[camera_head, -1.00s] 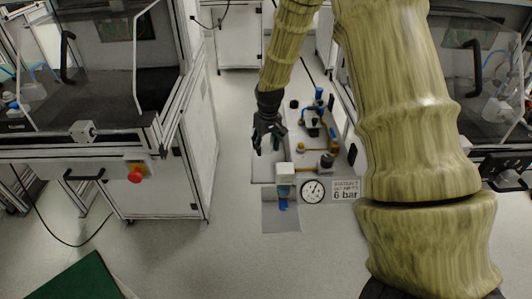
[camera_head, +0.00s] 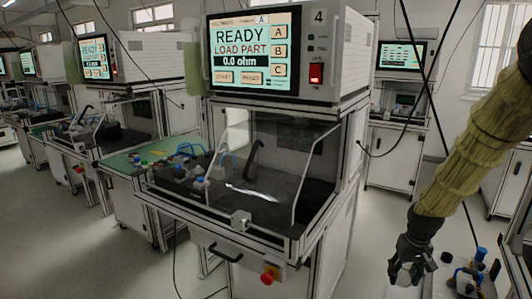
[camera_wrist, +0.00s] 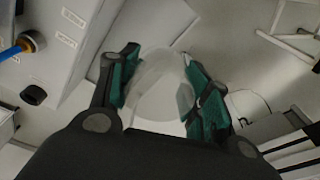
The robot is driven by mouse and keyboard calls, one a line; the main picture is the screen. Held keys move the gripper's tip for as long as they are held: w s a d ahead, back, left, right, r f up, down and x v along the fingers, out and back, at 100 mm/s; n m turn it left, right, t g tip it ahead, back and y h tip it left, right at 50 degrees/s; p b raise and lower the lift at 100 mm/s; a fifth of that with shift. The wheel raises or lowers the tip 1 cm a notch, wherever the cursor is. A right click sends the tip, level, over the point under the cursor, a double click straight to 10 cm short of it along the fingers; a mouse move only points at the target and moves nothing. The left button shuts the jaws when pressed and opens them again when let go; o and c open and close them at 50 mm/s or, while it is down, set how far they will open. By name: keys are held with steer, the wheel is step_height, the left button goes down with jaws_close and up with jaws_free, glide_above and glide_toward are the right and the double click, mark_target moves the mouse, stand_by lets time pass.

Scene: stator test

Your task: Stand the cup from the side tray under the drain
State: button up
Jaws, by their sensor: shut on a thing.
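A clear, see-through cup (camera_wrist: 160,90) sits between the green pads of my gripper (camera_wrist: 163,95) in the wrist view. The pads are shut on its sides. In the head view my gripper (camera_head: 406,272) hangs at the lower right, with the pale cup (camera_head: 404,268) faintly visible between its fingers. It is left of a bench unit with blue and black fittings (camera_head: 472,274), which the frame edge cuts off.
In the wrist view, a grey panel (camera_wrist: 62,45) with small labels, a blue-ended brass fitting (camera_wrist: 32,41) and a black knob (camera_wrist: 33,95) lies at left.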

steer(key=s+a+f+p, duration=0.2)
steer(key=s+a, duration=0.1)
steer(key=a, duration=0.4)
steer(key=s+a+f+n+p, duration=0.1)
steer(key=s+a+f+p, duration=0.1)
steer(key=a, duration=0.6)
steer(key=s+a+f+p, duration=0.2)
steer(key=s+a, duration=0.3)
steer(key=a, duration=0.3)
steer(key=shift+a+f+n, duration=0.2)
steer(key=shift+f+n, duration=0.1)
steer(key=shift+f, duration=0.3)
